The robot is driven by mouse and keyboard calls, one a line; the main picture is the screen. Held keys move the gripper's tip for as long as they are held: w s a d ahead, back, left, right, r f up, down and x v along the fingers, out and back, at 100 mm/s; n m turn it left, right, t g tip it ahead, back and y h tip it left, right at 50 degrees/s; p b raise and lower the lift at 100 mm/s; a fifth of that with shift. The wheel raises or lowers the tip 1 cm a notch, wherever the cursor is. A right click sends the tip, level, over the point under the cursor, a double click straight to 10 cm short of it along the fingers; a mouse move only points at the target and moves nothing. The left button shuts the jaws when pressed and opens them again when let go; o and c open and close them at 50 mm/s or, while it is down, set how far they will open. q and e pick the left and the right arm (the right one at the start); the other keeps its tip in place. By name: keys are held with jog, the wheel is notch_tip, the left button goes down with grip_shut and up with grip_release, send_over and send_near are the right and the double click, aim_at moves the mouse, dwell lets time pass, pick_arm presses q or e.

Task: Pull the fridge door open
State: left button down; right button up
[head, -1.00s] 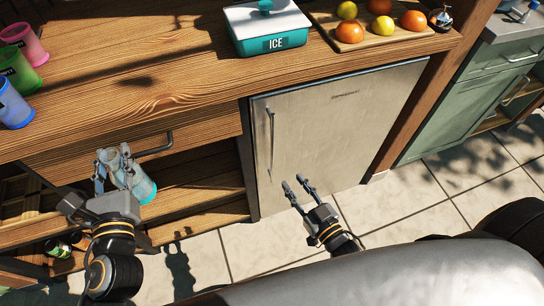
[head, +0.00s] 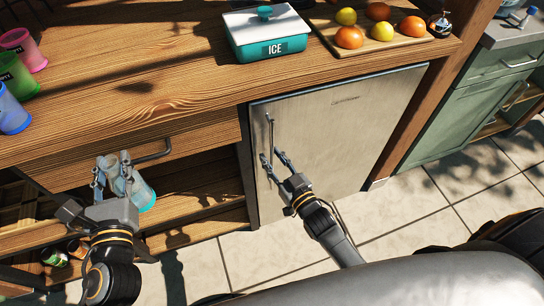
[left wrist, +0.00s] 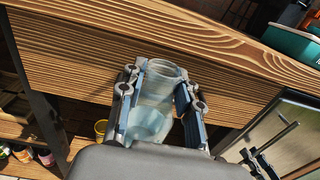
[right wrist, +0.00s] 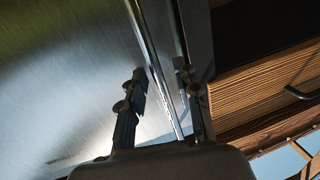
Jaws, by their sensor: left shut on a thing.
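The fridge door (head: 345,135) is a flat steel panel under the counter, and it is shut. Its thin vertical handle (head: 271,135) runs along the door's left side. My right gripper (head: 270,156) is at the handle with its fingers apart. In the right wrist view the handle (right wrist: 160,70) passes between the two open fingers, and I see no firm contact.
A teal ice box (head: 266,35) and a board with fruit (head: 325,24) stand on the wooden counter (head: 150,70). Coloured cups (head: 15,75) are at the far left. A drawer handle (head: 155,153) is close to my left gripper. Tiled floor lies before the fridge.

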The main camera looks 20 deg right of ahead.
jog(key=shift+w+a, duration=0.1)
jog(key=shift+w, duration=0.25)
jog(key=shift+c, duration=0.2)
grip_shut()
